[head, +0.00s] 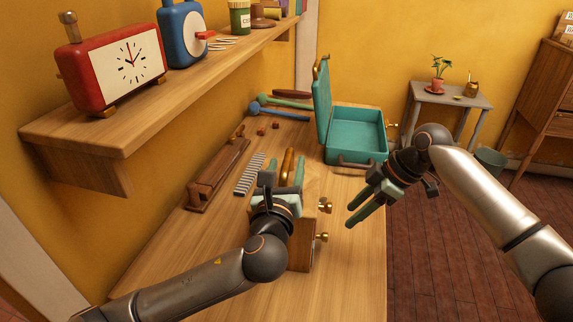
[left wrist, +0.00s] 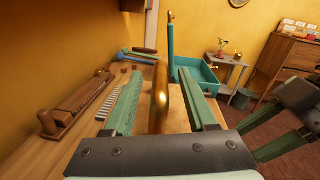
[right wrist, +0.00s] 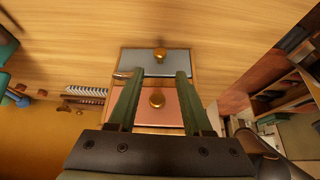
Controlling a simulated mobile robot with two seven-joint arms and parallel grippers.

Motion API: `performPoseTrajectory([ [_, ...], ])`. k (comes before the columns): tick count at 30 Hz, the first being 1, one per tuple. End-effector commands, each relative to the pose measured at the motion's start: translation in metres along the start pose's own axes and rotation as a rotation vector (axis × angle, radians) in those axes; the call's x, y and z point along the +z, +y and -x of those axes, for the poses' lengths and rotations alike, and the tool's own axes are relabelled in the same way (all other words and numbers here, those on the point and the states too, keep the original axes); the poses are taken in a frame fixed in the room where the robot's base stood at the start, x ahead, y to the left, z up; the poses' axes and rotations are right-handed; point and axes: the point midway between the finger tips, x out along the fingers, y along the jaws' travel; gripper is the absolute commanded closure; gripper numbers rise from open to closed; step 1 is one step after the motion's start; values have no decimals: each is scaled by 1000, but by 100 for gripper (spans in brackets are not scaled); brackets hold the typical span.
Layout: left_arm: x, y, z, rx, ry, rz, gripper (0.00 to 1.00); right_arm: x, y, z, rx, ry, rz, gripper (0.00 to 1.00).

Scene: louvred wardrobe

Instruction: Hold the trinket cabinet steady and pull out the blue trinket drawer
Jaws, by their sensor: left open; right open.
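The wooden trinket cabinet (head: 311,190) stands on the table with its drawer knobs facing right. My left gripper (head: 284,170) is open over its top; in the left wrist view the brass carry handle (left wrist: 160,95) shows between the fingers, with gaps on both sides. In the right wrist view, the closed blue drawer (right wrist: 178,62) with a brass knob (right wrist: 160,54) is nearer the tabletop, beside the pink drawer (right wrist: 172,103). My right gripper (head: 350,215) is open and empty, apart from the cabinet's front. The left arm hides much of the cabinet in the head view.
An open teal case (head: 357,152) lies behind the cabinet on the table. A wooden rack (head: 218,175) and a striped grey strip (head: 250,174) lie left of it. A shelf (head: 150,95) with a red clock (head: 112,70) overhangs the left.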

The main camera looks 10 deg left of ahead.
Motion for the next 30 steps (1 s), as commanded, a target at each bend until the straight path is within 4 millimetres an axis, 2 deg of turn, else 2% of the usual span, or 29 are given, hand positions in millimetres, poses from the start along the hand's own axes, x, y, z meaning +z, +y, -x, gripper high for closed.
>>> performPoseTrajectory([
  [4,0,0,-8,-1,0,1,43,0,0,0,0,0,0,50],
  [12,0,0,-9,-1,0,1,43,0,0,0,0,0,0,50],
  [27,0,0,-8,-1,0,1,98,0,0,0,0,0,0,50],
  [30,0,0,-8,-1,0,1,100,0,0,0,0,0,0,50],
])
